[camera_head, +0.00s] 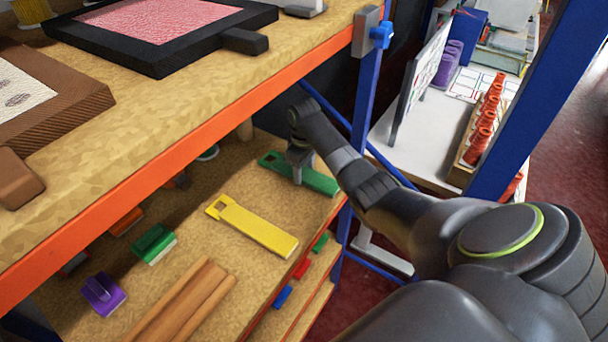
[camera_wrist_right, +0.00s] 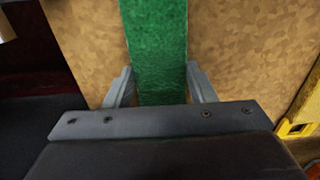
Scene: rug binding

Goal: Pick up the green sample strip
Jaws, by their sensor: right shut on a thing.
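The green sample strip (camera_head: 319,181) lies along the right part of the lower shelf, beyond the yellow strip. My right gripper (camera_head: 298,174) reaches down onto it from above and is shut on its middle. In the right wrist view the green strip (camera_wrist_right: 155,40) runs between the two grey fingers (camera_wrist_right: 161,84), one along each side. I cannot tell whether the strip is clear of the shelf. The gripper hides a short part of it. My left gripper is not in view.
A yellow strip (camera_head: 252,227) with a square hole lies beside it. The upper shelf's orange edge (camera_head: 190,155) overhangs the lower shelf (camera_head: 190,270). A blue post (camera_head: 368,85) stands close to my right forearm. Wooden rods (camera_head: 185,305) and a purple-handled block (camera_head: 103,295) lie nearer.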

